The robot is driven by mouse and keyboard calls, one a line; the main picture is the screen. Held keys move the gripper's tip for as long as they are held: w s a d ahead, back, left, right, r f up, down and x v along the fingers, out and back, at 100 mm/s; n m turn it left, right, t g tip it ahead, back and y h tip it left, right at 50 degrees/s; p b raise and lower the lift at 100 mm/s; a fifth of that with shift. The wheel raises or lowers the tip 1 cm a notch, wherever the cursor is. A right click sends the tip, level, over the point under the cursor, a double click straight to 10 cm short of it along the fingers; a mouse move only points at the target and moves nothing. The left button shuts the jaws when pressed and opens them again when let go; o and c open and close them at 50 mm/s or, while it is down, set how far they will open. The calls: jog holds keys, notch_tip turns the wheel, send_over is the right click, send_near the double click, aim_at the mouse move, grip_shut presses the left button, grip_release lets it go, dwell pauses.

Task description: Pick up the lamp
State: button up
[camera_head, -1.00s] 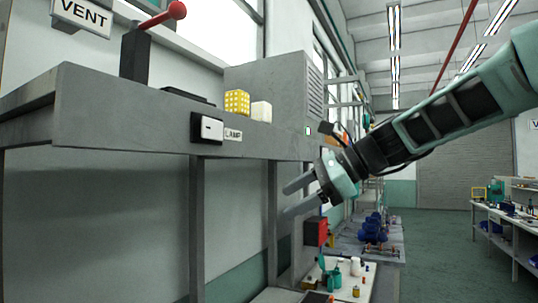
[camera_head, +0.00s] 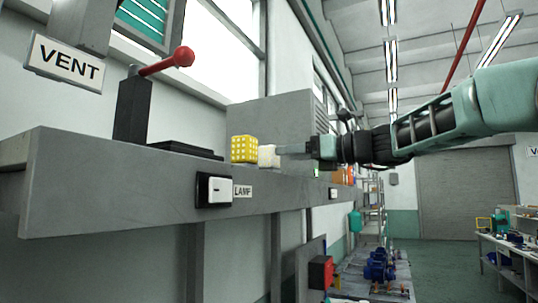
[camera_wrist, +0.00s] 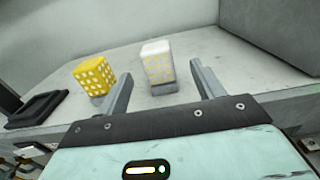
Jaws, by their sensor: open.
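Two small boxy things that could be lamps stand upright on the grey shelf (camera_head: 120,194). One is yellow with pale dots (camera_head: 244,149); it also shows in the wrist view (camera_wrist: 94,76). The other is whitish (camera_head: 267,156), and the wrist view shows its yellow dots and grey base (camera_wrist: 157,62). I cannot tell which one is the lamp. My gripper (camera_head: 286,149) is open and level, just right of the whitish one in the head view. In the wrist view, the whitish one lies ahead between the fingers (camera_wrist: 160,82), with no contact visible. The yellow one is outside the left finger.
A switch (camera_head: 214,190) with a LAMP label (camera_head: 243,191) is on the shelf's front edge. A red-knobbed lever (camera_head: 166,61) stands at left by a VENT sign (camera_head: 64,61). A black flat pad (camera_head: 185,150) lies left of the boxes. A grey cabinet (camera_head: 272,116) stands behind.

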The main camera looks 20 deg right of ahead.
aim_at(269, 154)
jog(key=shift+w+a, duration=0.45)
jog(key=shift+a, duration=0.1)
jog(key=p+x, duration=0.3)
jog(key=x, duration=0.1)
jog(key=shift+a+r, duration=0.15)
jog(key=shift+r, duration=0.15)
jog(key=shift+w+a+f, duration=0.15)
jog(key=shift+w+a, duration=0.25)
jog(key=c, duration=1.1)
